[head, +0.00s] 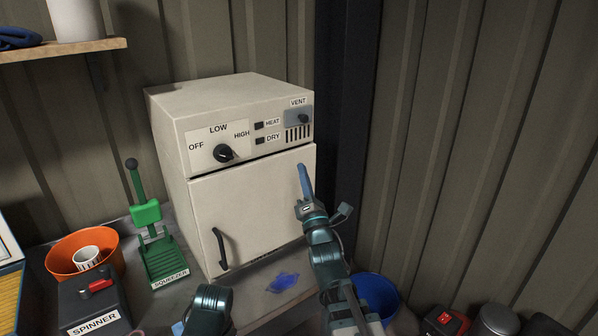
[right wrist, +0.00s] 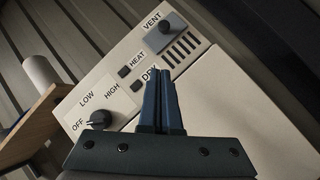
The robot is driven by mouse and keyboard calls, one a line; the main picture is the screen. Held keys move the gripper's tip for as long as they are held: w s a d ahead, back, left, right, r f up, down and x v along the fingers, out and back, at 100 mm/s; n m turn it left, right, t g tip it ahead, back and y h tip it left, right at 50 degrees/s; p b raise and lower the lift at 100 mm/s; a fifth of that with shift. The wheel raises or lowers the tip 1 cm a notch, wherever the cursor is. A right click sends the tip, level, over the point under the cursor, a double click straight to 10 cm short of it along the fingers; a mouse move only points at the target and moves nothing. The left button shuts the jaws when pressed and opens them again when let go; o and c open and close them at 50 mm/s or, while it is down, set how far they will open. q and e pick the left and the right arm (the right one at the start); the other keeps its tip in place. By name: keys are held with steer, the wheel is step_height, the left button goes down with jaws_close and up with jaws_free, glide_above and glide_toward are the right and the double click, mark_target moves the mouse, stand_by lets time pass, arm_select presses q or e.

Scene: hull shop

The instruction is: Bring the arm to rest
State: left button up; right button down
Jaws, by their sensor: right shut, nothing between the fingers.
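My right gripper (head: 304,180) is raised in front of the right side of the cream oven-like cabinet (head: 251,205), with its fingers pointing up below the vent panel. In the right wrist view the two blue fingers (right wrist: 161,103) are closed together with nothing between them. Whether they touch the cabinet front is hard to tell. The cabinet door is shut, and its dark handle (head: 221,250) is at the lower left. Part of my left arm shows at the bottom of the head view, but its gripper is not visible.
A green squeezer (head: 150,225) stands left of the cabinet. Farther left are an orange bowl (head: 62,262) and a spinner box (head: 90,300). A crumpled blue item (head: 284,281) lies before the cabinet. A blue bucket (head: 377,292) is at lower right, and a shelf (head: 60,50) at upper left.

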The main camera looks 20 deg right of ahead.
steer(key=s+a+f+m+g+y, duration=0.1)
steer(key=a+f+m+g, duration=0.45)
steer(key=f, duration=0.55)
steer(key=s+a+f+m+g+y, duration=0.1)
steer(key=a+f+m+g, duration=0.45)
steer(key=f, duration=0.55)
steer(key=s+a+f+m+g, duration=0.1)
steer(key=s+f+m+g, duration=0.2)
steer(key=s, duration=0.4)
steer(key=s+a+f+m+g+h, duration=0.1)
steer(key=s+a+f+m+g, duration=0.1)
steer(key=s, duration=0.6)
steer(key=s+a+f+m+g+h, duration=0.1)
steer(key=s+f+m+g, duration=0.3)
steer(key=s+g, duration=0.4)
steer(key=shift+s+a+f+m, duration=0.15)
steer(key=shift+a+f+m, duration=0.25)
steer(key=shift+f, duration=0.45)
